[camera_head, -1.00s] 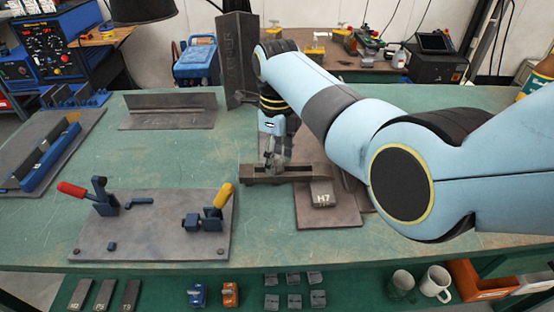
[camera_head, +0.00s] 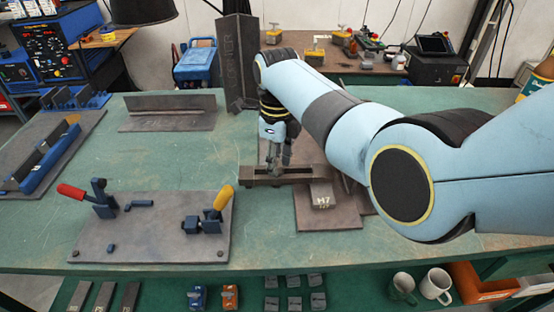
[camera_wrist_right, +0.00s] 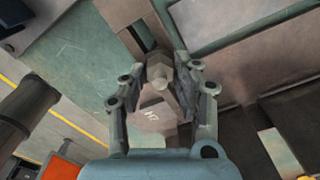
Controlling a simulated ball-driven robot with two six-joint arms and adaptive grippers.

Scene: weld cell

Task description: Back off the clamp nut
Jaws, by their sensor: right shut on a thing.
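The brown slotted clamp bar (camera_head: 262,180) lies across the middle of the bench, partly over a brown plate. My right gripper (camera_head: 275,165) points down at the bar. In the right wrist view, my right gripper (camera_wrist_right: 163,82) is shut on the grey clamp nut (camera_wrist_right: 161,86), with one finger on each side. In the head view the fingers hide most of the nut. My left gripper is out of view.
A fixture plate (camera_head: 155,240) with red- and yellow-handled toggle clamps lies front left. A dark upright angle piece (camera_head: 237,62) stands behind. Green bench between is clear.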

